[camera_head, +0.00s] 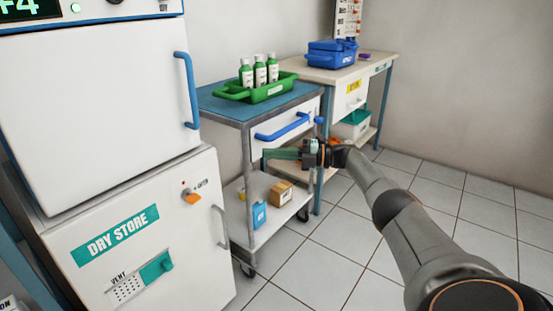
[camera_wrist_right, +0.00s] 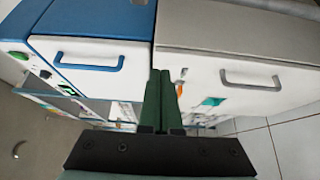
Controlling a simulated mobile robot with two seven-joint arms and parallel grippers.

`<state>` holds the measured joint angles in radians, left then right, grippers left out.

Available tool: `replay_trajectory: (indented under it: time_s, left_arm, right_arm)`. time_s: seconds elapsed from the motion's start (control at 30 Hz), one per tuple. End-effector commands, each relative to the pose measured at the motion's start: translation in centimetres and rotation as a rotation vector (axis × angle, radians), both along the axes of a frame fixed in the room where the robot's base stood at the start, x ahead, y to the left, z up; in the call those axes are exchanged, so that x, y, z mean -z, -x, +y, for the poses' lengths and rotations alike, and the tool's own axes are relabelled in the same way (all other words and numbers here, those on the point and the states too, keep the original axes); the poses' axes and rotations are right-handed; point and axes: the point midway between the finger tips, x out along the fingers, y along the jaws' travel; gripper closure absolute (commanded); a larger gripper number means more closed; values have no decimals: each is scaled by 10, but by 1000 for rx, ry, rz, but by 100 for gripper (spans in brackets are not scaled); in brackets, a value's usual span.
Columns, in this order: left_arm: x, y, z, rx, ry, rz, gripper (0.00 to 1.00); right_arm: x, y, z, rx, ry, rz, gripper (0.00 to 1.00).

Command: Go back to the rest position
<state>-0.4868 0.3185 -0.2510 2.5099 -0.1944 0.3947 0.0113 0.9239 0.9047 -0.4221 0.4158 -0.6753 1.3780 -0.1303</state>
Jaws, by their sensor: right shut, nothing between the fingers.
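My right gripper (camera_head: 270,154) has dark green fingers. It is shut and empty, held in the air in front of the trolley's white drawer and pointing left in the head view. My grey right arm reaches up to it from the lower right. In the right wrist view the two fingers (camera_wrist_right: 160,76) lie together with nothing between them, facing the white cabinets. My left gripper is not in view.
The blue-topped trolley (camera_head: 222,105) holds a green tray (camera_head: 254,95) with green bottles. Its drawer has a blue handle (camera_head: 281,126). The dry store cabinet (camera_head: 205,262) stands at the left under a white unit (camera_head: 95,110). A table with a blue case (camera_head: 331,56) stands behind. The tiled floor at right is clear.

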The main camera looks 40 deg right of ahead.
Motion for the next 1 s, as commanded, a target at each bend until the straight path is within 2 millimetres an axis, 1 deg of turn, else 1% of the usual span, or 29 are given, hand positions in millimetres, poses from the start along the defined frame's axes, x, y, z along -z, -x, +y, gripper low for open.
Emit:
replay_trajectory:
  time_s: [0.03,0.2,0.53,0.63,0.67,0.77,0.87,0.9,0.97,1.0]
  left_arm:
    - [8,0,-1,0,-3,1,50]
    - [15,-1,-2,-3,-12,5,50]
    - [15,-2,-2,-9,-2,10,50]
    - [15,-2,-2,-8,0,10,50]
    - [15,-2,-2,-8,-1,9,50]
    - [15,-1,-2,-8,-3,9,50]
    - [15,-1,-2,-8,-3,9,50]
    - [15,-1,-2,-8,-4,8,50]
    - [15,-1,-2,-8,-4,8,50]
    - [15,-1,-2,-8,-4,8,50]
  right_arm:
    - [2,0,-3,1,-1,-2,100]
    - [1,1,-9,0,-2,-1,100]
    - [0,2,-11,-1,-2,2,100]
    - [3,0,-4,-13,-2,2,100]
    - [5,-2,2,-22,-3,3,100]
    - [20,-10,34,-68,-9,5,100]
    - [40,-17,85,-135,-34,5,100]
    - [48,-17,108,-162,-51,6,100]
    - [58,-14,143,-201,-84,5,100]
    - [65,-10,166,-226,-110,7,100]
